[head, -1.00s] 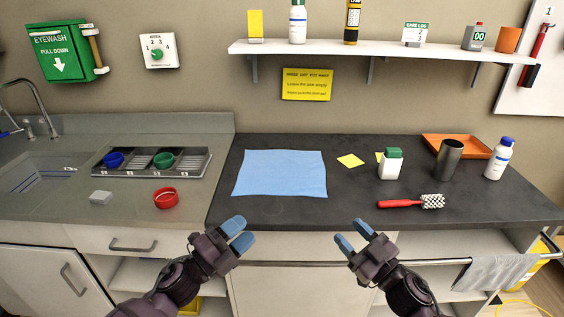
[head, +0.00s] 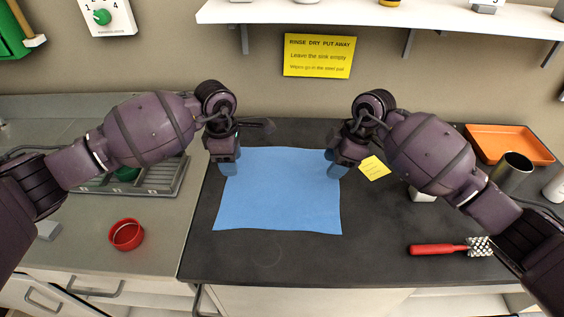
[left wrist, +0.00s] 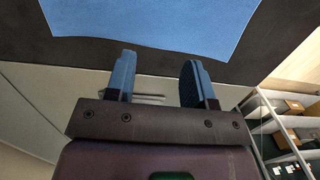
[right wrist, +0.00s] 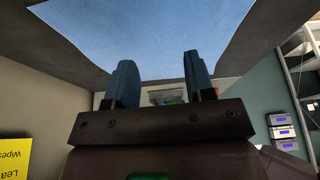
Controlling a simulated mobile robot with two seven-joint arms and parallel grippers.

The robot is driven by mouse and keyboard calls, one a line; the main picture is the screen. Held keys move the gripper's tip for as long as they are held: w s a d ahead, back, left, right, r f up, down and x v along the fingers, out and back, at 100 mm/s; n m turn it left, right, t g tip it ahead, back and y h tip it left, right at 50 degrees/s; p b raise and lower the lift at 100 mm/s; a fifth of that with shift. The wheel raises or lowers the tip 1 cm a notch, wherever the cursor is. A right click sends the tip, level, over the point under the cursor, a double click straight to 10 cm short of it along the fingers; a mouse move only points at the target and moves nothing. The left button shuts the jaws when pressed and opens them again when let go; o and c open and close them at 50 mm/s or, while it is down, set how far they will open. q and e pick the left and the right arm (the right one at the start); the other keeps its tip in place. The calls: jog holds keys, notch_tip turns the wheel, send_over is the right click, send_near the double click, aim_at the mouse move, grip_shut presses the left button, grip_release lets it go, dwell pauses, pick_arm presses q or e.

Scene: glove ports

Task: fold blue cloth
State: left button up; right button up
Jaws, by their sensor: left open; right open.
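The blue cloth (head: 280,195) lies flat and spread out on the dark counter, a rough rectangle. My left gripper (head: 228,166) is at its far left corner, pointing down; my right gripper (head: 337,168) is at its far right corner. Both are open with blue fingertips and hold nothing. The left wrist view shows the left fingers (left wrist: 162,78) apart, with the cloth (left wrist: 150,22) beyond them. The right wrist view shows the right fingers (right wrist: 158,82) apart, with the cloth (right wrist: 150,35) beyond. Whether the fingertips touch the cloth I cannot tell.
A yellow note (head: 374,168) lies right of the cloth. A red-handled brush (head: 450,248), steel cup (head: 510,168) and orange tray (head: 508,144) are further right. The dark counter in front of the cloth is clear.

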aim_at(233, 183)
pick_arm(q)
jog(key=shift+y, duration=0.4)
jog(key=shift+w+a+f, duration=0.15)
jog(key=shift+a+f, duration=0.05)
jog(key=shift+f, duration=1.05)
jog(key=shift+w+a+f, duration=0.15)
jog(key=shift+w+f, duration=0.05)
jog(key=shift+f, duration=1)
jog(key=shift+w+a+f, duration=0.15)
jog(key=shift+a+f, duration=0.05)
jog(key=shift+f, duration=1.05)
pick_arm(e)
jog(key=shift+h, duration=0.4)
jog(key=shift+w+d+f, duration=0.15)
jog(key=shift+f, duration=1.15)
jog(key=shift+w+d+f, duration=0.1)
jog(key=shift+w+f, duration=0.05)
jog(key=shift+f, duration=1.1)
jog(key=shift+w+d+f, duration=0.15)
jog(key=shift+f, duration=1.15)
pick_arm(q)
jog(key=shift+f, duration=0.15)
jog(key=shift+c, duration=0.2)
pick_arm(e)
jog(key=shift+c, duration=0.2)
pick_arm(q)
grip_shut()
pick_arm(e)
jog(key=shift+f, duration=0.1)
grip_shut()
